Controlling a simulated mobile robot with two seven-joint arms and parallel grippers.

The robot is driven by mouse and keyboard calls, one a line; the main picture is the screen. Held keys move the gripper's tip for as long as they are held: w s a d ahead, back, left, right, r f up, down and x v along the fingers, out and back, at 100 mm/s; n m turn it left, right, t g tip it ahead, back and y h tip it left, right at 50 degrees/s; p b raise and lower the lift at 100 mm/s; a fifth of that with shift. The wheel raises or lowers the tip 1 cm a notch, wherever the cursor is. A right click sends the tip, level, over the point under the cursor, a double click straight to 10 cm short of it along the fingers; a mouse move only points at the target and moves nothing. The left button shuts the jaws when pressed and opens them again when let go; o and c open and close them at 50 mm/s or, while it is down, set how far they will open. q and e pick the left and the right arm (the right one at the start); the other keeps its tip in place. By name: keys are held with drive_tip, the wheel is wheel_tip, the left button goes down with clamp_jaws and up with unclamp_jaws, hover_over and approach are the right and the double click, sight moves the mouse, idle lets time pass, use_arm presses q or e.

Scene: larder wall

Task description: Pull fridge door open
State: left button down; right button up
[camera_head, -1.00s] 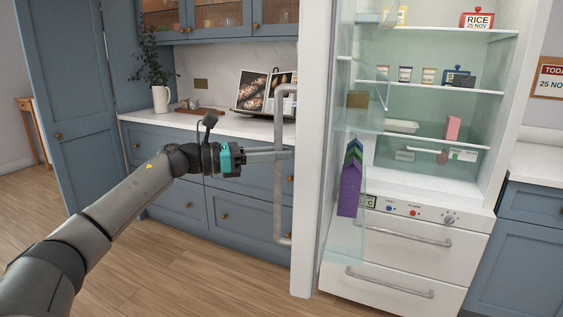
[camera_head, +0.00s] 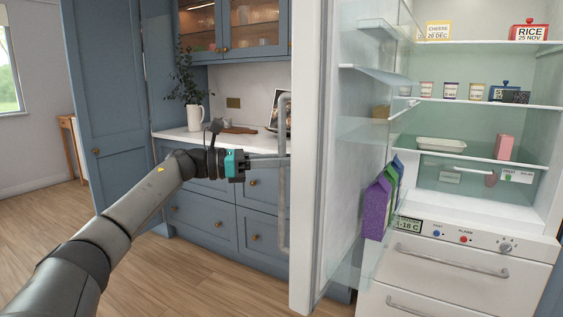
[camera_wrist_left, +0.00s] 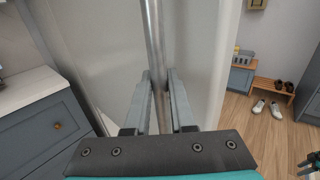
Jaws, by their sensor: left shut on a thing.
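The fridge door (camera_head: 307,160) stands open, its white edge facing me and its inner shelves showing on the right. A long grey vertical handle (camera_head: 283,200) runs along its outer face. My left gripper (camera_head: 284,160) comes in from the left and is shut on the handle about halfway up. In the left wrist view the handle (camera_wrist_left: 154,40) passes between the two fingers of my left gripper (camera_wrist_left: 163,85). The fridge interior (camera_head: 480,130) is exposed, with shelves of food.
Purple and green cartons (camera_head: 376,208) sit in the door's lower shelf. White drawers (camera_head: 450,265) are under the fridge compartment. Blue cabinets (camera_head: 205,220) with a pale worktop stand behind the door. The wooden floor (camera_head: 190,280) at the lower left is clear.

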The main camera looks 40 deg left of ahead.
use_arm(q)
drive_tip(key=shift+a+f, duration=0.2)
use_arm(e)
drive_tip(key=shift+a, duration=0.3)
use_arm(q)
drive_tip(key=c, duration=1.1)
unclamp_jaws()
drive_tip(key=o, duration=0.3)
drive_tip(key=shift+r, duration=0.1)
drive_tip(key=shift+o, duration=0.2)
drive_tip(key=shift+s, duration=0.1)
